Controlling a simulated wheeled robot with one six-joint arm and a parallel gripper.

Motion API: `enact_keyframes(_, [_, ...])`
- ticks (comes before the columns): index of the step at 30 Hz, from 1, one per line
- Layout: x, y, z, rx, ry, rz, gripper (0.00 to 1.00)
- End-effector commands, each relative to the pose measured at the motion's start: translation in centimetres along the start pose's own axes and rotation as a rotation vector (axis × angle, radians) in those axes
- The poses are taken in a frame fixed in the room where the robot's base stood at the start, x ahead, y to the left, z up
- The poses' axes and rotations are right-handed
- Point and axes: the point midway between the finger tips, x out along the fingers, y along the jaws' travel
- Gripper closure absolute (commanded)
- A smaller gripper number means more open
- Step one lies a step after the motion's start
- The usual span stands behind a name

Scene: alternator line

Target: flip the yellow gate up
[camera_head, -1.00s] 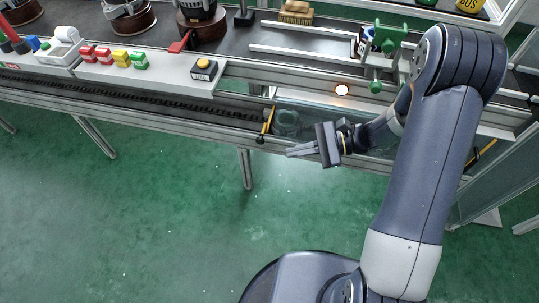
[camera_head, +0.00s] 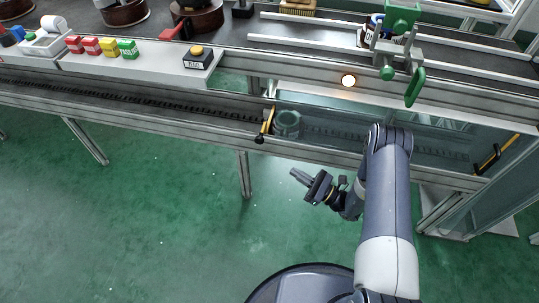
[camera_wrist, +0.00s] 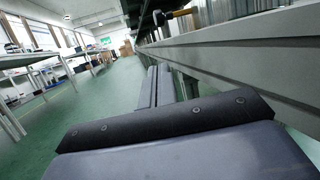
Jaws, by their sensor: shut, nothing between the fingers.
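A yellow gate bar with black ends (camera_head: 266,122) sits at the front lower conveyor, lying slanted with its near end at the front rail. A round translucent part (camera_head: 287,123) stands just right of it in the channel. In the wrist view a yellow and black piece, likely this gate (camera_wrist: 178,15), shows at the top. A second yellow and black bar (camera_head: 497,153) is at the right end of the conveyor. My gripper (camera_head: 293,173) is shut and empty, in front of and below the rail, apart from the gate. Its fingers (camera_wrist: 160,84) point ahead along the rail in the wrist view.
The conveyor's metal front rail (camera_head: 190,138) runs beside my gripper, with a support leg (camera_head: 244,172) below. The green floor (camera_head: 170,220) in front is clear.

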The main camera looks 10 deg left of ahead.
Motion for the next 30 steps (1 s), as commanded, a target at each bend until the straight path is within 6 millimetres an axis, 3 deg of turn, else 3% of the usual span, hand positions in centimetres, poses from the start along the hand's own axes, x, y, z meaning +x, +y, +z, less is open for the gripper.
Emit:
enact_keyframes(4, [-0.6,-0.1,-1.3,0.009,-0.013,-0.031,1.0])
enact_keyframes(18, [-0.2,-0.1,-1.3,0.009,-0.014,-0.034,1.0])
enact_keyframes(23, [1.9,-0.1,-1.3,0.009,-0.014,-0.03,1.0])
enact_keyframes(30, [7.0,-0.2,-1.3,0.007,-0.015,-0.028,1.0])
